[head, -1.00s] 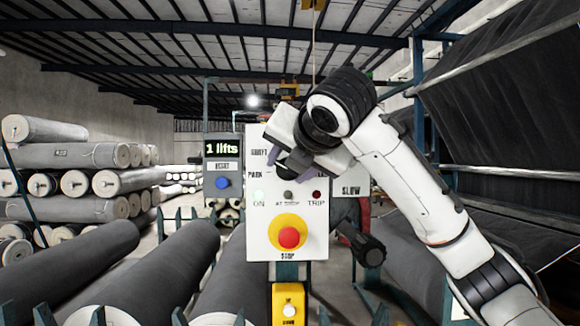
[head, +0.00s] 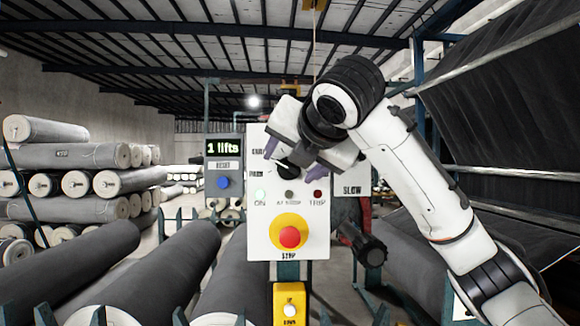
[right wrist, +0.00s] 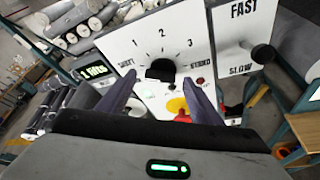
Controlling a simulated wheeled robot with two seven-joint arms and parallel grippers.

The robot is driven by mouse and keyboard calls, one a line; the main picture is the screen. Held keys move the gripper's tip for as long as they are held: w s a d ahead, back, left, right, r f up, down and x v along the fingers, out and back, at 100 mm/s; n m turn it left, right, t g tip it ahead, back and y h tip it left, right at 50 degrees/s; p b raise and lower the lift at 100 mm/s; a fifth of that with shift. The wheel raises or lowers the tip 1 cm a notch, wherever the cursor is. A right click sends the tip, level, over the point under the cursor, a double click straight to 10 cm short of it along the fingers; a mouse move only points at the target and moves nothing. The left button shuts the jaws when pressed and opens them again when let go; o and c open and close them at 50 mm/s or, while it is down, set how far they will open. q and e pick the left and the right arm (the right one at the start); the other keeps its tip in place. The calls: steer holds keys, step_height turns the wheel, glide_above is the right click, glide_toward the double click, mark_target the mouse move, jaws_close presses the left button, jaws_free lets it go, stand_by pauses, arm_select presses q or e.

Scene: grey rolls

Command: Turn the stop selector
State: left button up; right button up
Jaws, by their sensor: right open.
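A white control panel (head: 262,225) stands upright ahead of me. Its black selector knob (head: 288,169) sits in the upper part, partly hidden by my right gripper in the head view. In the right wrist view the knob (right wrist: 160,70) lies below a dial marked 1, 2, 3, with words at either side. My right gripper (head: 298,160) is open, its purple fingers spread to the left and right of the knob. In the right wrist view the fingers (right wrist: 160,82) straddle it with gaps; contact cannot be told. My left gripper is out of view.
A red button on a yellow disc (head: 289,237) and small lamps sit below the knob. A FAST/SLOW lever (right wrist: 262,54) is to the right. A box reading "1 lifts" (head: 223,148) stands left. Large grey rolls (head: 165,275) lie around the panel.

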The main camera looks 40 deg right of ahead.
steer(key=v, duration=0.8)
steer(key=shift+s+r+b, duration=0.15)
steer(key=shift+s+b, duration=0.15)
steer(key=shift+b, duration=0.1)
steer(key=shift+a, duration=0.1)
